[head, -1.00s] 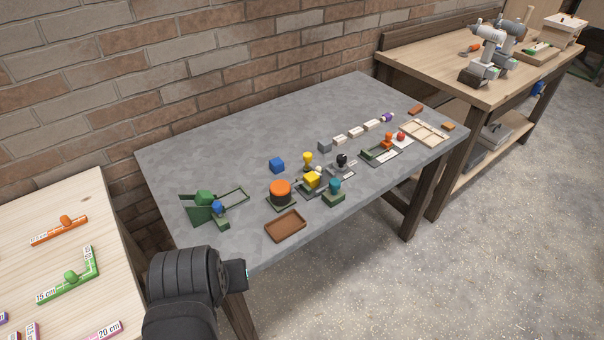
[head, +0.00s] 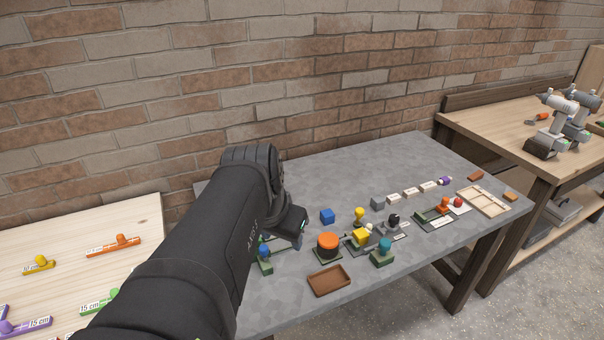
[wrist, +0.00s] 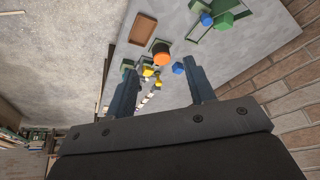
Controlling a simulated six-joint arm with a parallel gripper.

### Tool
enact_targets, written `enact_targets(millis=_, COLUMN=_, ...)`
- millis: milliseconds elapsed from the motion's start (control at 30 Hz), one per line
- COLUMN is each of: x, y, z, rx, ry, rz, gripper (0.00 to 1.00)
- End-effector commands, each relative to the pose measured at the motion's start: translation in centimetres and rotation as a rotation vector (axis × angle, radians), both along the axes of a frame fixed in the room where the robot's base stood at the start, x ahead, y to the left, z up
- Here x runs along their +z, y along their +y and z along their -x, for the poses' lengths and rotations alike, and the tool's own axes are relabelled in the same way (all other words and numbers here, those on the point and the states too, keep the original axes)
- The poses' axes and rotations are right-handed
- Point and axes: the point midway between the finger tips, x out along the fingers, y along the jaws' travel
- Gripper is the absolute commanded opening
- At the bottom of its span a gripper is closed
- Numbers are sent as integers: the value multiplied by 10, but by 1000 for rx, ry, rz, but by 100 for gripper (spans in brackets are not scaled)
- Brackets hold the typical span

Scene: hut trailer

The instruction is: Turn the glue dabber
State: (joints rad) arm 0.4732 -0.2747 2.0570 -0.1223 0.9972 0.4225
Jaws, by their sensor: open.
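I cannot tell for sure which small piece is the glue dabber. Candidates on the grey table (head: 375,160) are the round dark pot with an orange top (head: 328,243), a yellow knobbed piece (head: 359,216), a yellow block on a dark base (head: 361,237), a teal knob on a green base (head: 384,250) and a black knobbed piece (head: 393,219). My gripper (wrist: 160,64) is open and empty, both fingers showing in the wrist view. The orange top (wrist: 161,60) shows between and beyond the fingers, apart from them. In the head view my arm hides part of the table's left end.
A brown tray (head: 329,281) lies at the front edge. A blue cube (head: 327,216) stands behind the orange-topped pot. Green fixtures with a blue knob (head: 264,251) sit partly behind my arm. White blocks (head: 411,192) line the back right. The brick wall (head: 330,70) stands behind.

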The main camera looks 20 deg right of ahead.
Motion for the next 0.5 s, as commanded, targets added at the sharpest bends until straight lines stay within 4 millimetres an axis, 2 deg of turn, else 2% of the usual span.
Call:
enact_targets(millis=33, x=5, y=-12, z=-14, rx=-43, ry=9, rz=-7, gripper=49)
enact_targets(millis=267, x=19, y=-66, z=-70, rx=-251, ry=29, rz=-26, gripper=49)
enact_targets(millis=500, x=17, y=-125, z=-126, rx=-473, ry=43, rz=-32, gripper=49)
